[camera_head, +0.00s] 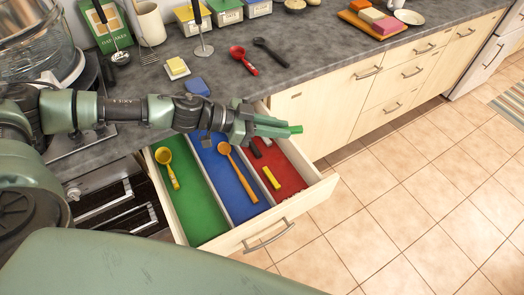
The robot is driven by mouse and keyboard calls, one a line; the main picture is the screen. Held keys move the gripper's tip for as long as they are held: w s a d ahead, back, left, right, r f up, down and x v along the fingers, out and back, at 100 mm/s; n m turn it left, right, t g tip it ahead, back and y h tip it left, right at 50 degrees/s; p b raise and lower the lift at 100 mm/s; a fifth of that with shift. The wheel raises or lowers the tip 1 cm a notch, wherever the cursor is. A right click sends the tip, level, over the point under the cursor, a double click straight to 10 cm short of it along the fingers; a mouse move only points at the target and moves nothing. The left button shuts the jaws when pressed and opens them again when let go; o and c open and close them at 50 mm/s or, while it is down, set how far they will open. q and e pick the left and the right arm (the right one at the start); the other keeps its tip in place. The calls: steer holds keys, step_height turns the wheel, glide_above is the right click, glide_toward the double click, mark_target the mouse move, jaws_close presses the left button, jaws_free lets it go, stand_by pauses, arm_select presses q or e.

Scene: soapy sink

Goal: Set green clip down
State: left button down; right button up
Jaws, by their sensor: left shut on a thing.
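My left gripper (278,127) is shut on a bright green clip (297,129), whose end shows beyond the fingertips. The rest of the clip is hidden by the fingers. The gripper is above the far part of the open drawer (262,239), over the red compartment (290,178) near its right wall. In that compartment lie a yellow clip (271,178), a dark piece (255,151) and a whitish piece (266,141) partly hidden by my gripper. My right gripper is not in view.
The green compartment (200,215) holds a yellow ladle (167,165); the blue one (238,205) holds an orange spoon (239,172). On the counter are a red spoon (243,60), a dark spoon (270,51), a blue piece (197,86) and a whisk-like utensil (204,50).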

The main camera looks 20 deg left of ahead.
arm_select(q)
step_height(320, 180, down, 15)
steer(key=b, duration=0.3)
steer(key=shift+f+b, duration=0.5)
steer(key=shift+f, duration=1.9)
steer(key=shift+f, duration=0.25)
steer(key=c, duration=1.3)
jaws_free()
steer(key=shift+c, duration=0.2)
steer(key=shift+r, duration=0.1)
